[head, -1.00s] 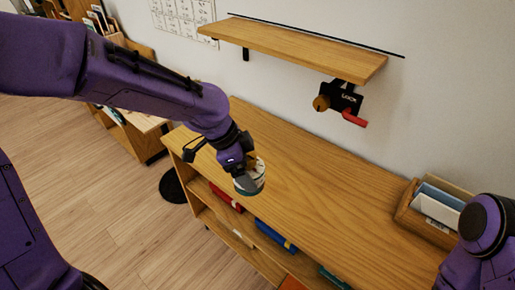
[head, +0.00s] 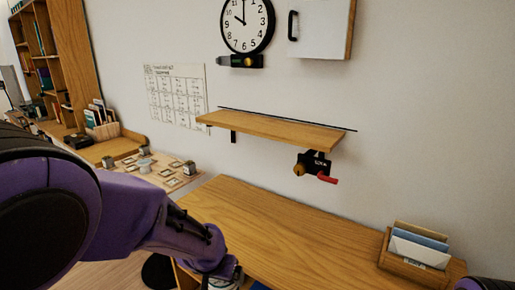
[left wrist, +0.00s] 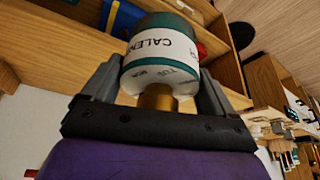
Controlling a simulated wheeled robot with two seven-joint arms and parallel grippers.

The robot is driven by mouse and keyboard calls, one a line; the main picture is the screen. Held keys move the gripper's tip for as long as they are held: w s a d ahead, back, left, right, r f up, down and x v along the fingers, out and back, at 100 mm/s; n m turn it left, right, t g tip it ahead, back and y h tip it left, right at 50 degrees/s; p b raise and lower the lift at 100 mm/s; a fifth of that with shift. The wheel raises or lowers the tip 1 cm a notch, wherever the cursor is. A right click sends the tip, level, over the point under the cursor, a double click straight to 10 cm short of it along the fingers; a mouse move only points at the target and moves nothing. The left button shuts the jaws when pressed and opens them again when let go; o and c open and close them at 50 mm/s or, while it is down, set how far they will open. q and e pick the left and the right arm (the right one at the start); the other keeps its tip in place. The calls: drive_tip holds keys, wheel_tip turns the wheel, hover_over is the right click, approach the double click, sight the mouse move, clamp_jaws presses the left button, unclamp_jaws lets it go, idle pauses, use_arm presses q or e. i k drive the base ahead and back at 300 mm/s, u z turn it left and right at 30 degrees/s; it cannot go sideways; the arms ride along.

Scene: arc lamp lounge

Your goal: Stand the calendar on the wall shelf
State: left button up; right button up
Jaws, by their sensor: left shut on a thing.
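The calendar (left wrist: 160,58) is a green and white drum with printed lettering and a brass-coloured part at its base. It sits between the fingers of my left gripper (left wrist: 157,92) in the left wrist view, and the gripper is shut on it. In the head view only a sliver of the calendar shows at the bottom edge, below my left wrist, over the near left part of the cabinet. The wall shelf (head: 275,130) is a bare wooden board on the wall, above and to the right of my left gripper. My right gripper is out of view.
A black device (head: 313,163) with a red lever and round knob hangs under the shelf's right end. The wooden cabinet top (head: 300,225) below is mostly clear. A wooden card holder (head: 412,266) stands at its right. A clock (head: 247,22) and white wall box (head: 320,28) are above.

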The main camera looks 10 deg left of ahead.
sight(267, 127)
drive_tip(key=u, duration=2.35)
drive_tip(key=i, duration=0.95)
drive_tip(key=z, duration=3)
